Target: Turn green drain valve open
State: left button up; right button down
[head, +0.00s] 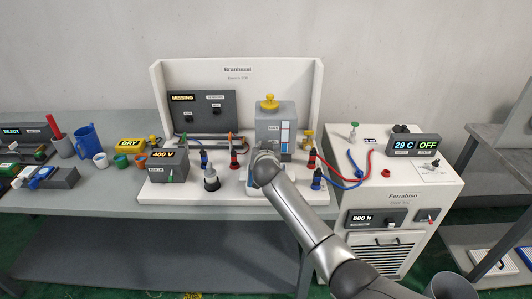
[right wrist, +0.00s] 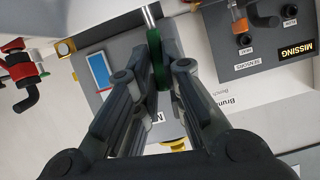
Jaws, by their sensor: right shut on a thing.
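In the head view my right gripper (head: 262,160) is low at the front of the grey tank (head: 268,128), and my own arm hides the valve there. The tank has a blue-and-white level window (head: 284,135) and a yellow cap (head: 269,102) on top. My left gripper is not in view.
Red and blue plug-like fittings (head: 311,162) stand just right of the gripper, and several more stand left of it. A MISSING display panel (head: 196,108) is behind. A white unit (head: 399,205) with red and blue hoses stands to the right.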

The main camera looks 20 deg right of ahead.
jog(key=shift+a+n+h, duration=0.25)
jog(key=shift+n+h, duration=0.05)
jog(key=shift+n, duration=0.2)
dwell(0.3)
jog(key=c, duration=1.5)
grip_release()
jog(key=v, duration=1.2)
jog(key=shift+w+a+r, duration=0.1)
jog(key=shift+a, duration=0.05)
